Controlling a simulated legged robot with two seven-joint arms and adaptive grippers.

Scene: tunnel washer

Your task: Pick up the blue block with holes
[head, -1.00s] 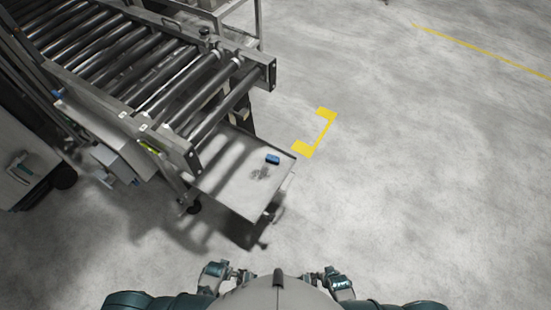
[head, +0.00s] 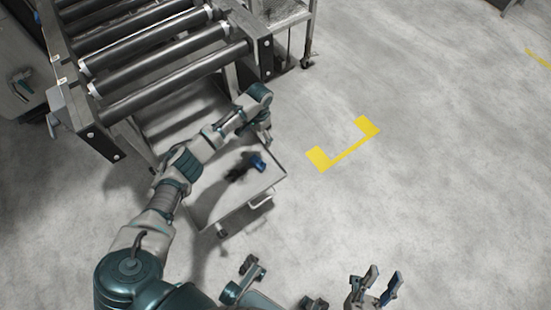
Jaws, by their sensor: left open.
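The small blue block (head: 258,162) lies on the flat grey top of a low cart (head: 208,200), near its right side. Its holes are too small to make out. My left arm reaches in from the lower left over the cart. My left gripper (head: 265,140) is open just above and behind the block, apart from it as far as I can tell. Its fingers are small and partly hidden by my wrist. My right gripper (head: 383,275) is open and empty over bare floor at the lower right.
A roller conveyor (head: 165,55) with a metal frame stands behind the cart and overhangs its far side. A dark patch (head: 238,172) lies beside the block on the tray. Yellow floor marking (head: 345,148) lies right of the cart, where the floor is open.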

